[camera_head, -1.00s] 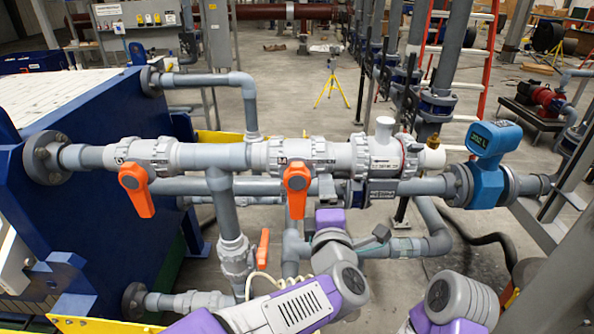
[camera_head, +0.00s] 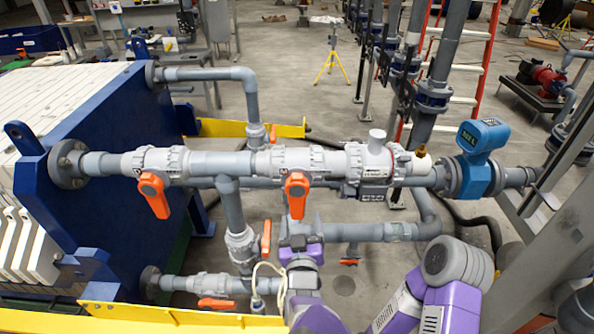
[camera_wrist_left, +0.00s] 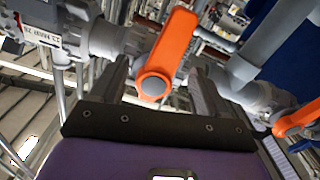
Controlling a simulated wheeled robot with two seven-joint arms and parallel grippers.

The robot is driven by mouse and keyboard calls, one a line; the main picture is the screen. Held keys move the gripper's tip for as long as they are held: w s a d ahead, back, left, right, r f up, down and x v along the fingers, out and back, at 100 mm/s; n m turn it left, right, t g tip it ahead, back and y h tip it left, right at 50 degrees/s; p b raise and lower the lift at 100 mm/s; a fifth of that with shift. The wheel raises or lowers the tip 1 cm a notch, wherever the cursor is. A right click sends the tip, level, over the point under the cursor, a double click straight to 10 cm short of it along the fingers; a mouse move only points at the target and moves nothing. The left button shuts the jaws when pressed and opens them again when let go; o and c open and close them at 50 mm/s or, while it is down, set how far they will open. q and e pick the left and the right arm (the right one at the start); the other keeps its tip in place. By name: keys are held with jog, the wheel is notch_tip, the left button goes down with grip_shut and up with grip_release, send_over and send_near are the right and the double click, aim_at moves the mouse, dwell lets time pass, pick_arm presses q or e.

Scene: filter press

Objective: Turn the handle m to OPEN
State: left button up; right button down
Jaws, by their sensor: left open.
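The handle m (camera_head: 297,196) is an orange lever on the middle white valve (camera_head: 318,160). In the head view it hangs downward from its pivot, across the pipe line. My left gripper (camera_head: 300,230) is just below its lower end, with fingers open and pointing up. In the left wrist view the orange handle m (camera_wrist_left: 172,48) rises between the two open fingers of my left gripper (camera_wrist_left: 160,72). Its round pivot cap is near the gripper's palm side in the picture. No clear contact shows. My right gripper is out of view.
A similar orange handle (camera_head: 154,195) is on the valve to the left. A vertical orange handle (camera_head: 266,240) stands close left of my left gripper. A lower grey pipe (camera_head: 360,232) runs right behind it. A blue meter (camera_head: 478,160) is farther right.

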aim_at(297, 207)
pick_arm(q)
jog(key=w, duration=0.2)
jog(key=w+m, duration=0.1)
jog(key=w, duration=0.1)
jog(key=w+a+f+m+b, duration=0.1)
jog(key=w, duration=0.2)
jog(key=shift+w+r, duration=0.2)
jog(key=shift+w, duration=0.05)
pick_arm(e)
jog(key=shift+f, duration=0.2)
